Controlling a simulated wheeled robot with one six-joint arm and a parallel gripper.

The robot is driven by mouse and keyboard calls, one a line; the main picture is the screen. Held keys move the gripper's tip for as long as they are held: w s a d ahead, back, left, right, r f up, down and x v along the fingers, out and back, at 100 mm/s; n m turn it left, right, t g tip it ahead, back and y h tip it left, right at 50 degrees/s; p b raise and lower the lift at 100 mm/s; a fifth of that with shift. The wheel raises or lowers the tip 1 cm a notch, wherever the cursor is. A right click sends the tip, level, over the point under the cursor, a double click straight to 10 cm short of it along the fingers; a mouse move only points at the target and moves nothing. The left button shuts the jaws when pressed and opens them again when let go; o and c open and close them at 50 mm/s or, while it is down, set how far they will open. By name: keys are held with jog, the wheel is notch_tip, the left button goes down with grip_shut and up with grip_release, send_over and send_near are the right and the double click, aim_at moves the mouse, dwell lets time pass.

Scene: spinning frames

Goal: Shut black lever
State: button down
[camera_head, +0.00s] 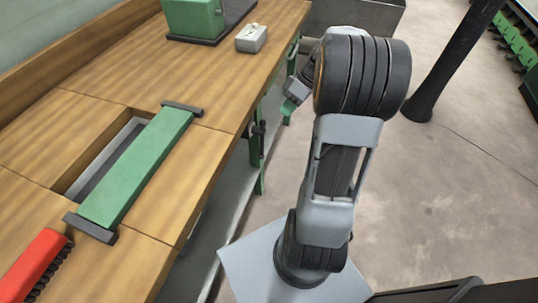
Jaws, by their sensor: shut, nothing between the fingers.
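A small black lever (258,128) sits on the green side frame of the wooden bench, just below the bench's right edge. It is small in the picture, so its exact angle is hard to tell. My gripper (288,108) is shut and empty, a little above and to the right of the lever in the picture. It appears apart from the lever. My arm's large dark joint hides part of the wrist behind the gripper.
The wooden bench (75,120) fills the left. A green bar (140,165) spans a slot in it. A red brush (35,265) lies at the front left. A small grey box (251,38) and a green machine (195,18) stand farther back. Concrete floor (440,190) is open at right, beside a black post (450,65).

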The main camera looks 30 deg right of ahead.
jog(key=shift+n+y, duration=0.5)
jog(key=d+f, duration=0.2)
jog(key=f+b, duration=0.1)
jog(key=shift+w+d+f, duration=0.25)
jog(key=shift+d+f, duration=0.1)
jog(key=shift+d, duration=0.05)
jog(key=shift+a+f, duration=0.1)
jog(key=s+a+f+b, duration=0.1)
jog(key=a+f+b, duration=0.1)
jog(key=a+f, duration=0.5)
jog(key=shift+a, duration=1.25)
jog(key=shift+s, duration=0.1)
